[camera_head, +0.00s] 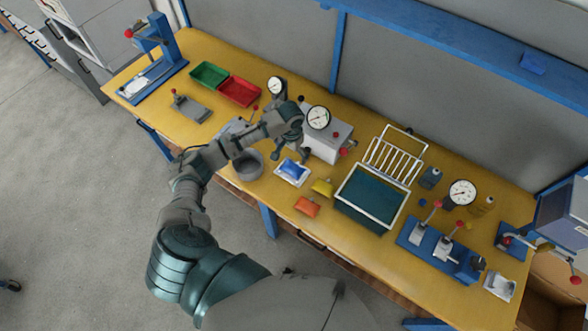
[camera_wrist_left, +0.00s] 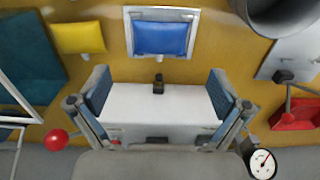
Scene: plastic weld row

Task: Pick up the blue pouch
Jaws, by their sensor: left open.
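The blue pouch (camera_head: 292,169) lies on a small pale tray (camera_head: 281,175) on the yellow bench in the head view. In the left wrist view the blue pouch (camera_wrist_left: 160,38) is at top centre, inside the pale rim of its tray (camera_wrist_left: 129,22). My left gripper (camera_head: 290,155) is just behind the pouch in the head view, above the bench. In the left wrist view its two fingers (camera_wrist_left: 159,92) are spread wide, with nothing held between them. The pouch lies beyond the fingertips, apart from them. My right gripper is not seen.
A yellow pouch (camera_head: 323,188) and an orange pouch (camera_head: 307,207) lie to the right of the blue one. A grey round container (camera_head: 249,166) stands to its left. A grey box with a dial (camera_head: 328,143) stands behind. A white-rimmed teal bin (camera_head: 372,197) is further right.

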